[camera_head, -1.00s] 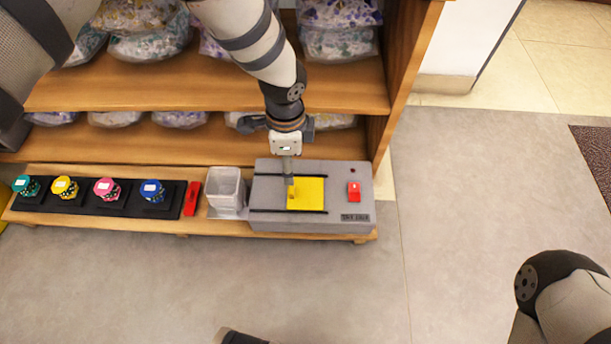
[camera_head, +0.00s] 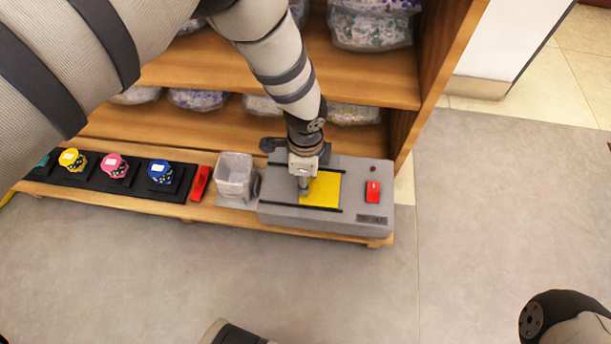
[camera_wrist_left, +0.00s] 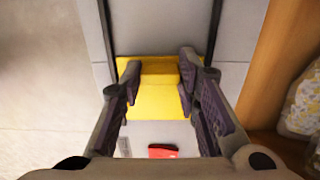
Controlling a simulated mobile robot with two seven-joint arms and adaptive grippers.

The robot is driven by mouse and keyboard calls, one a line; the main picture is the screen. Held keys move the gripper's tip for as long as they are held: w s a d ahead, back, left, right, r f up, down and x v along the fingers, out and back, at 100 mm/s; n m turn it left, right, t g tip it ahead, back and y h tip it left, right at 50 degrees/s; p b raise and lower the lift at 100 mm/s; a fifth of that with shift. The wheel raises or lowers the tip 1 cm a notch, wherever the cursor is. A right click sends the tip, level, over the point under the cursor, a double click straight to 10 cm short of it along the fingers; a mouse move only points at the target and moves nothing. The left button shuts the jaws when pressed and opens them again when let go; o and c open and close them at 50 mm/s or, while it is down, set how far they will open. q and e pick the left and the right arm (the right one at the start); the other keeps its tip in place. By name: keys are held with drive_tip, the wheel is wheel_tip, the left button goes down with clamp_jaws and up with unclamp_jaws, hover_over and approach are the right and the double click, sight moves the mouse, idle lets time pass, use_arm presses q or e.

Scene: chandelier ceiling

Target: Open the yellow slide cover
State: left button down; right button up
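The yellow slide cover (camera_head: 324,188) lies flat between two dark rails on top of a grey box (camera_head: 275,209). In the left wrist view the cover (camera_wrist_left: 158,107) has a raised yellow handle (camera_wrist_left: 159,74) near its upper edge. My left gripper (camera_head: 304,190) points down over the cover's left part. In the head view the gripper hides the handle. My right gripper is not clearly in view.
A red switch (camera_head: 373,191) sits on the box, right of the cover. A clear container (camera_head: 235,176) stands left of the box. Farther left are a red object (camera_head: 200,184) and colored-lid jars (camera_head: 161,172) on a black tray. Wooden shelves (camera_head: 364,86) holding bags rise behind.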

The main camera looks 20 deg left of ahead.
use_arm(q)
drive_tip(key=a, duration=0.2)
drive_tip(key=s+a+p, duration=0.1)
drive_tip(key=a, duration=0.2)
drive_tip(key=s+a+p, duration=0.1)
drive_tip(key=a, duration=0.2)
drive_tip(key=shift+s, duration=0.15)
drive_tip(key=c, duration=1.2)
unclamp_jaws()
drive_tip(key=shift+r, duration=0.1)
wheel_tip(320, 180, up, 12)
